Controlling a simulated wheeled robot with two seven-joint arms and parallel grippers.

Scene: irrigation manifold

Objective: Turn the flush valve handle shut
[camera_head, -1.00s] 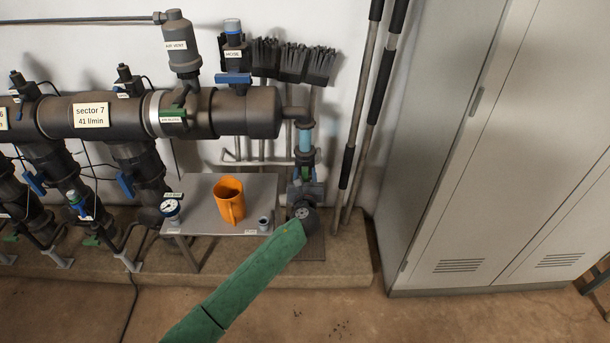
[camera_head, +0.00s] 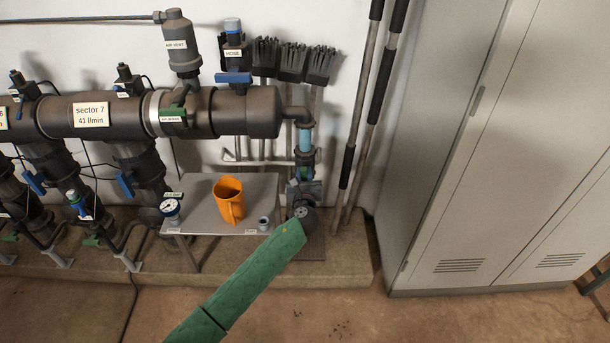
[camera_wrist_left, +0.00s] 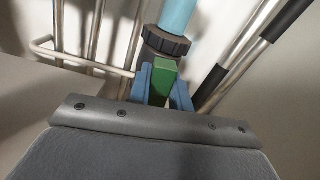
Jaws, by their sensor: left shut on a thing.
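The flush valve sits at the right end of the manifold, below a light blue pipe section (camera_head: 305,139). Its green handle (camera_wrist_left: 162,82) shows in the left wrist view between the two blue fingers of my left gripper (camera_wrist_left: 161,88). The gripper is shut on the handle, just below a dark ribbed collar (camera_wrist_left: 166,40). In the head view my left gripper (camera_head: 302,185) is at the valve, with my green-sleeved arm reaching up from below. My gripper and wrist hide most of the valve body and handle there. My right gripper is not in view.
A grey shelf (camera_head: 192,214) left of the gripper holds an orange jug (camera_head: 229,200), a gauge (camera_head: 170,207) and a small cup (camera_head: 264,223). Brushes (camera_head: 293,62) and long poles (camera_head: 371,100) stand behind and to the right. A grey cabinet (camera_head: 470,150) fills the right.

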